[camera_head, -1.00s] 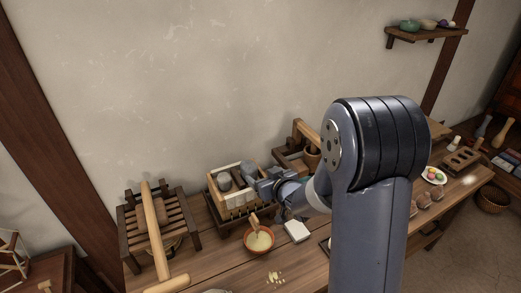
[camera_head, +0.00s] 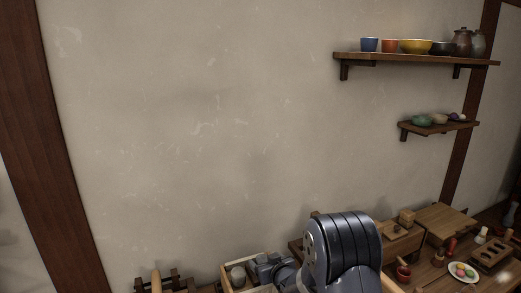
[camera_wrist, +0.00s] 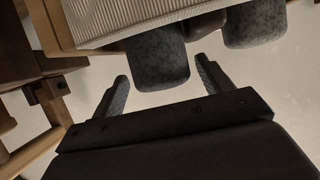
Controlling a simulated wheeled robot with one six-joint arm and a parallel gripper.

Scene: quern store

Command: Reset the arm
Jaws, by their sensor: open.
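My arm stands in the lower middle of the head view, with a large grey-black joint nearest the camera. My gripper shows at the wrist view's centre (camera_wrist: 162,68). Its two dark fingers are spread apart. A grey speckled stone cylinder (camera_wrist: 160,62) lies in line with the gap between the fingers; I cannot tell if they touch it. A second grey stone (camera_wrist: 254,22) is at the upper right. In the head view the gripper end (camera_head: 268,264) is beside a light wooden crate (camera_head: 263,289) holding a grey stone (camera_head: 238,275).
A small slatted wooden rack (camera_head: 177,283) stands left of the crate. To the right are a wooden box (camera_head: 402,240), a plate with coloured balls (camera_head: 463,271) and a block with holes (camera_head: 491,256). Two wall shelves (camera_head: 412,58), (camera_head: 440,129) hold bowls and jars. The wall above the arm is bare.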

